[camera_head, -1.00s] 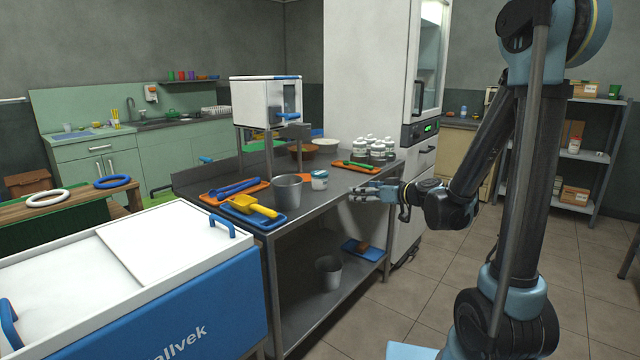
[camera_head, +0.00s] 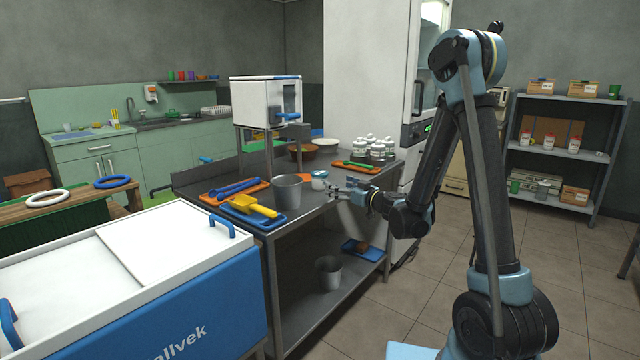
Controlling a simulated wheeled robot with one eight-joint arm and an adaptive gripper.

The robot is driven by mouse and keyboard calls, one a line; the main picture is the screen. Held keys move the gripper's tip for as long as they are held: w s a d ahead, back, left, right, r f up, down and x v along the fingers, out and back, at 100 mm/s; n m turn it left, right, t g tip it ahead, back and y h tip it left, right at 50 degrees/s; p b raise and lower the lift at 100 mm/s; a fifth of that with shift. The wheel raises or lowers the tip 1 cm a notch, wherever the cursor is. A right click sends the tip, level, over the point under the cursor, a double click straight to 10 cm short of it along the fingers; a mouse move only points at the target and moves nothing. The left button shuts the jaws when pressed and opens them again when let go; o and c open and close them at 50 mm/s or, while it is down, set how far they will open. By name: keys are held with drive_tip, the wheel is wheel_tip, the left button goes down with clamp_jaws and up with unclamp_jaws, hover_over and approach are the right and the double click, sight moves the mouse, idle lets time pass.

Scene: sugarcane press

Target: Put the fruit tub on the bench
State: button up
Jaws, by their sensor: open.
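A small white tub with a teal-blue band (camera_head: 319,180), which looks like the fruit tub, stands upright on the steel bench (camera_head: 318,214), just right of a grey metal pot. My gripper (camera_head: 333,190) is open beside the tub, on its right, with its fingers pointing left over the bench's front edge. The fingertips come close to the tub's lower right side. I cannot tell whether they touch it. Part of the tub's lower side is hard to make out behind the fingers.
The metal pot (camera_head: 287,190) stands close left of the tub. A blue tray with a yellow scoop (camera_head: 250,206) lies further left. An orange tray (camera_head: 358,167) and several white jars (camera_head: 375,147) stand behind. A white-and-blue chest (camera_head: 190,310) fills the left front.

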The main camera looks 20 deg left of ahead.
sight(326, 180)
drive_tip(key=x, duration=0.6)
drive_tip(key=shift+w+a, duration=0.1)
drive_tip(key=shift+a, duration=0.05)
drive_tip(key=shift+f+x, duration=0.15)
drive_tip(key=shift+x, duration=1.15)
drive_tip(key=shift+f+x, duration=0.1)
drive_tip(key=shift+x, duration=1.25)
drive_tip(key=c, duration=1.4)
drive_tip(key=shift+r, duration=0.15)
